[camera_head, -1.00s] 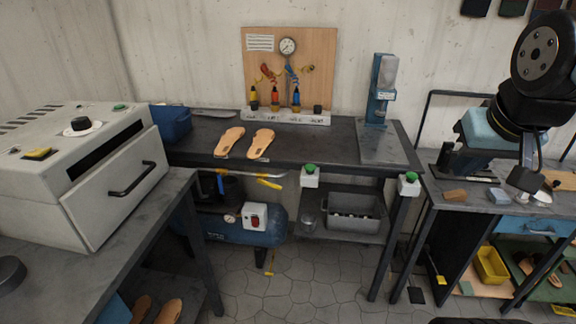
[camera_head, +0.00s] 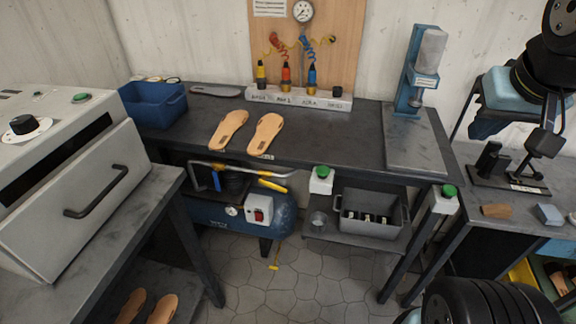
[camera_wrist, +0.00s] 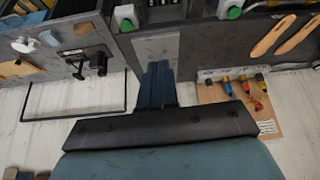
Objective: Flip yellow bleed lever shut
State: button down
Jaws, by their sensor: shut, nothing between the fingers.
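The yellow lever (camera_head: 272,186) sits at the right end of a thin pipe under the bench's front edge, above the blue compressor (camera_head: 225,217). It slants slightly down to the right. A small yellow piece (camera_head: 273,267) also hangs below the compressor; I cannot tell its function. My gripper (camera_head: 488,127) is at the upper right, over the right-hand bench area, far from the lever. Its dark blue fingers are together and empty, as the wrist view (camera_wrist: 157,82) also shows. The wrist view looks upside down at the benches and does not show the yellow lever.
The bench (camera_head: 335,140) holds sandal soles (camera_head: 267,133), a blue bin (camera_head: 152,103) and a blue press (camera_head: 415,75). A grey crate (camera_head: 370,218) stands on the shelf right of the compressor. A large grey machine (camera_head: 60,180) stands left. Tiled floor (camera_head: 310,285) before the compressor is clear.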

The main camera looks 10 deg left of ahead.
jog(key=w+a+f+g, duration=0.1)
jog(key=w+a+f, duration=0.2)
jog(key=w+a, duration=0.35)
jog(key=w+a+f, duration=0.4)
jog(key=w+a, duration=0.2)
jog(key=w, duration=0.1)
jog(key=a+f, duration=0.7)
jog(key=a, duration=0.3)
jog(key=w+a+f+g+y, duration=0.1)
jog(key=a+f, duration=0.6)
jog(key=a, duration=0.3)
jog(key=shift+w+a+m, duration=0.3)
jog(key=shift+a+m, duration=0.05)
jog(key=shift+m, duration=0.05)
jog(key=shift+f, duration=0.15)
jog(key=s+x, duration=0.1)
jog(key=x, duration=1.2)
jog(key=shift+a+f, duration=0.45)
